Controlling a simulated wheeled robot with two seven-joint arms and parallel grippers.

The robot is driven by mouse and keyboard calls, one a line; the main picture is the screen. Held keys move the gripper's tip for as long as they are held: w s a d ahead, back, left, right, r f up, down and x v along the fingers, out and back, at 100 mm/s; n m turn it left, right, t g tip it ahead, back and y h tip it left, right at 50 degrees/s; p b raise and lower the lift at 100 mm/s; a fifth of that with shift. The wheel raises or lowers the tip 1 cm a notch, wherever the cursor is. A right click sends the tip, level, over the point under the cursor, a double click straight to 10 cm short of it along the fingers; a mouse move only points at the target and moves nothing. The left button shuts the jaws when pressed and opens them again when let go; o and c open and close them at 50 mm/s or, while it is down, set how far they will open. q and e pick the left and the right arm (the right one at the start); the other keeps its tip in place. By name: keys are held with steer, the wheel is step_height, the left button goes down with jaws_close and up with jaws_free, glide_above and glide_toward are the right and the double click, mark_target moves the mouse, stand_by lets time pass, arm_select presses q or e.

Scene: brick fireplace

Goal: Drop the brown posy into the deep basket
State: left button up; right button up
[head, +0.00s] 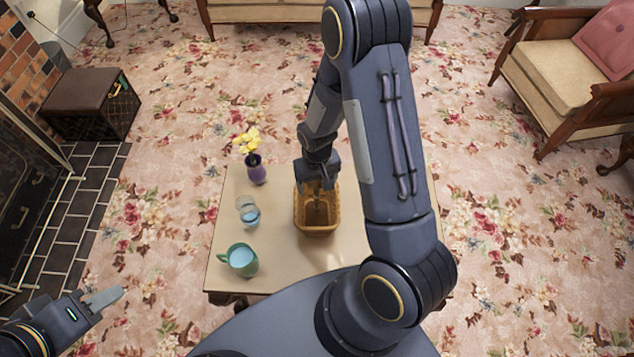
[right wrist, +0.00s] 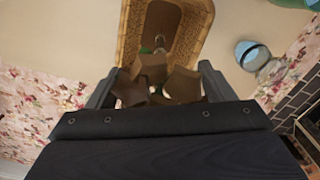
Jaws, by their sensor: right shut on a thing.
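The brown posy (right wrist: 168,84) shows in the right wrist view as a few brown blooms between the fingers of my right gripper (right wrist: 155,88), which is shut on it. The deep basket (head: 316,228) is a tan woven basket on the table in the head view. Its rim and opening also show in the right wrist view (right wrist: 127,45), just beyond the posy. In the head view my right gripper (head: 317,185) is over the far part of the basket and hides its far rim. My left gripper (head: 104,298) is low at left, away from the table; its jaw gap is unclear.
The cream table (head: 290,262) also bears a purple vase with yellow flowers (head: 256,170), a clear glass with blue content (head: 249,214) and a green mug (head: 240,260), all left of the basket. A dark box seat (head: 92,104) stands by the fireplace.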

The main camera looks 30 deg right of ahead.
steer(key=shift+f, duration=0.45)
steer(key=shift+f+b, duration=0.6)
steer(key=o, duration=1)
